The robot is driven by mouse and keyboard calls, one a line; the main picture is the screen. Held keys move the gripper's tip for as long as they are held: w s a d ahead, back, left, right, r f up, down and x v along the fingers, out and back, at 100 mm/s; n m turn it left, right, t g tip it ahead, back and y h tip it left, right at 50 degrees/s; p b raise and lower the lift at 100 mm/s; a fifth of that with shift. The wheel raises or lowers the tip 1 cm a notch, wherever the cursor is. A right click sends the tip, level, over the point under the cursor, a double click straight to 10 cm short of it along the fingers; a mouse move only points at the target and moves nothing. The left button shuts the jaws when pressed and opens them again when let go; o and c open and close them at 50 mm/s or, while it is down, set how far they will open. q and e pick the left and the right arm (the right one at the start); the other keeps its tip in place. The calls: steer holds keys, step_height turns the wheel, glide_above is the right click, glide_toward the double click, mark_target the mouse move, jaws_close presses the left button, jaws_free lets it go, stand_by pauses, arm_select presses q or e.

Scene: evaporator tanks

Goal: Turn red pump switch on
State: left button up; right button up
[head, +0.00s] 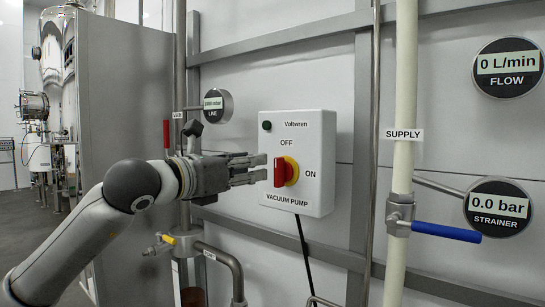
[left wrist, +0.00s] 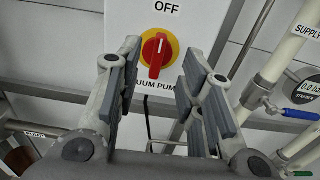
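The red pump switch (head: 281,172) is a red handle on a yellow round plate (head: 292,169), on a white box (head: 314,135) marked OFF, ON and VACUUM PUMP. In the left wrist view the red handle (left wrist: 156,57) stands about upright, its white mark up toward OFF. My left gripper (head: 262,170) is level with the switch, its fingertips just short of the handle. In the left wrist view its fingers are spread with nothing between them, and the switch shows beyond the gap. My right gripper is not in view.
A white SUPPLY pipe (head: 404,95) with a blue valve handle (head: 446,232) stands right of the box. A thin steel pipe (head: 374,120) is nearer the box. A LINE gauge (head: 217,105) and a yellow-handled valve (head: 168,239) are near my left arm.

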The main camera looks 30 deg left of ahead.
mark_target(276, 162)
arm_select(q)
steer(key=w+p, duration=0.1)
steer(key=w, duration=0.1)
steer(key=w+p, duration=0.1)
steer(key=w, duration=0.1)
steer(key=w+p, duration=0.1)
steer(key=w, duration=0.2)
steer(key=shift+d+r, duration=0.15)
steer(key=shift+d, duration=0.15)
steer(key=shift+w, duration=0.55)
jaws_close()
